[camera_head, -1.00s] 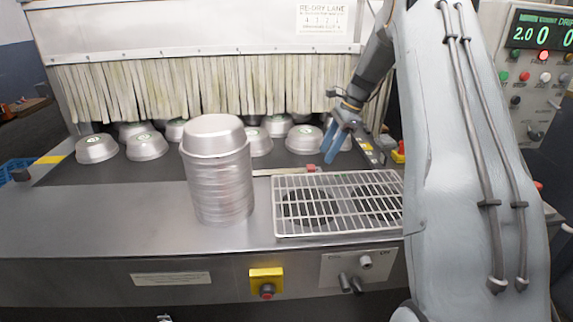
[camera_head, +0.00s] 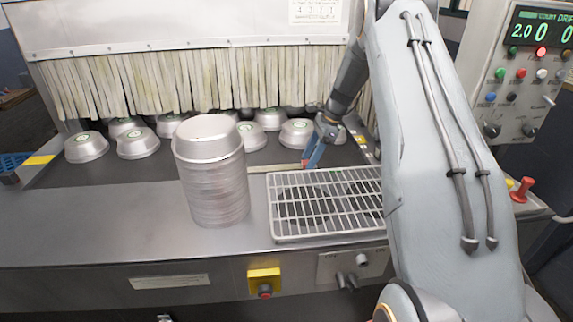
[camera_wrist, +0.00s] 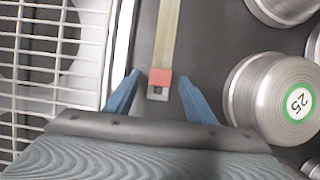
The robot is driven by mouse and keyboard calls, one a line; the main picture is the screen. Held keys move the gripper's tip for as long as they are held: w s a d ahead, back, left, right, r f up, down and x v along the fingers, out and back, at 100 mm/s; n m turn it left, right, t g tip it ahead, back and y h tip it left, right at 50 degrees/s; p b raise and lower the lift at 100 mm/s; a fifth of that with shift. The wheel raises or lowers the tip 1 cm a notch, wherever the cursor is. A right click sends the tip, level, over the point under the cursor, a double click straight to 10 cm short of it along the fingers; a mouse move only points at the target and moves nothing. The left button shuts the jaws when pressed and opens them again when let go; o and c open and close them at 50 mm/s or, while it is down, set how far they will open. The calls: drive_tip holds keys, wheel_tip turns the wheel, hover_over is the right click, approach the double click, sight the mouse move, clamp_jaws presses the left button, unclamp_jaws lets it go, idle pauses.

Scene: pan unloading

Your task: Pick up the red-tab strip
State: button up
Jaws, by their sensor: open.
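The red-tab strip shows in the wrist view as a flat tan strip (camera_wrist: 167,38) with a red tab (camera_wrist: 160,78) at its near end. The tab lies between the two blue fingers of my gripper (camera_wrist: 155,92). The fingers are open, with a gap on both sides of the tab. In the head view my gripper (camera_head: 309,160) is low, just behind the wire rack, and its fingers hide most of the tab. Part of the strip (camera_head: 270,168) shows to the left of the fingers.
A wire rack (camera_head: 325,203) stands close in front of the strip. A tall stack of pans (camera_head: 214,180) is to the left. Several upturned pans sit behind, one numbered 25 (camera_wrist: 268,90) close beside my right finger in the wrist view. A strip curtain (camera_head: 200,84) hangs at the back.

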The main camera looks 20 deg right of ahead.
drive_tip(key=shift+f, duration=0.2)
drive_tip(key=c, duration=1.2)
drive_tip(key=shift+o, duration=0.2)
wheel_tip(320, 180, up, 10)
drive_tip(key=b, duration=0.3)
